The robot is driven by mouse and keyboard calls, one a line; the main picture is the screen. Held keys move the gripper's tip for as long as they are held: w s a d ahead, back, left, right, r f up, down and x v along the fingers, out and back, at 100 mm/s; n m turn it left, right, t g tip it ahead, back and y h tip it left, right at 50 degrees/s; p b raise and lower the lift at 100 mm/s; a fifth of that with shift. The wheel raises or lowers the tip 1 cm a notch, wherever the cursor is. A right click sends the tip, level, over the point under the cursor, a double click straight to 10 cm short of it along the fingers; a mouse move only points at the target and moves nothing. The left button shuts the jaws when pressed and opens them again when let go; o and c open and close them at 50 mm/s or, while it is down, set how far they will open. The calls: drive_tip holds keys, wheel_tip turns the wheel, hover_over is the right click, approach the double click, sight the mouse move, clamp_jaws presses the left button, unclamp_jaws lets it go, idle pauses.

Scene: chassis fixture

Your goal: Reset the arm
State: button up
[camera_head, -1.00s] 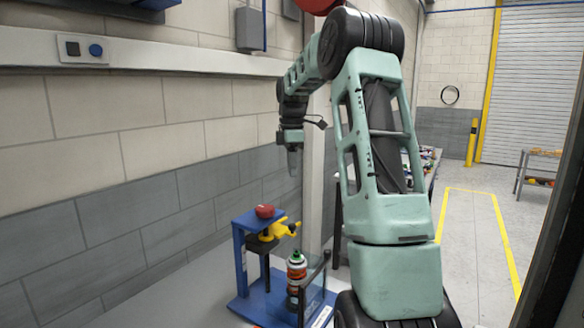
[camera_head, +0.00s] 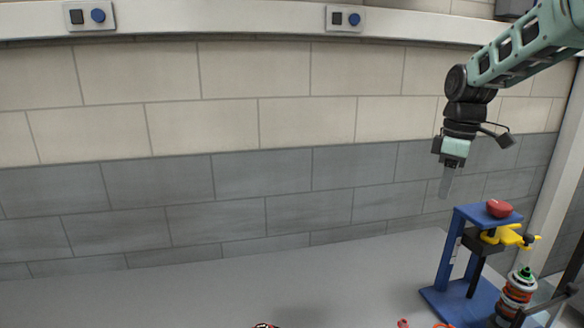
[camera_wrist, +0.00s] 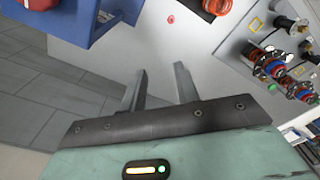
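My gripper (camera_head: 446,188) hangs in the air with its fingers pointing down, in front of the wall at the right of the head view. It is above and a little left of the blue stand (camera_head: 457,243). In the wrist view its two grey fingers (camera_wrist: 160,80) stand apart with nothing between them. My green arm reaches in from the upper right.
The blue stand bears a red part (camera_head: 499,208) and a yellow part (camera_head: 510,236). A banded can (camera_head: 517,292) stands beside it. The grey table's left and middle are mostly clear. The wrist view shows round stacked parts (camera_wrist: 272,66) at right.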

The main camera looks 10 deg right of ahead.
drive_tip(key=s+a+f+b, duration=0.1)
drive_tip(key=s+a+f, duration=0.15)
drive_tip(key=a, duration=0.55)
drive_tip(key=s+a+f, duration=0.2)
drive_tip(key=s+a, duration=0.2)
drive_tip(key=a, duration=0.3)
drive_tip(key=s+a+f+b, duration=0.1)
drive_tip(key=s+a+f, duration=0.2)
drive_tip(key=a, duration=0.5)
drive_tip(key=s+a+f+b, duration=0.1)
drive_tip(key=s+a+f, duration=0.2)
drive_tip(key=s, duration=0.5)
drive_tip(key=s+a+f+b, duration=0.1)
drive_tip(key=s+a+f, duration=0.2)
drive_tip(key=s, duration=0.6)
drive_tip(key=shift+s+a+f+m, duration=0.2)
drive_tip(key=shift+a+m, duration=0.2)
drive_tip(key=shift+a, duration=0.6)
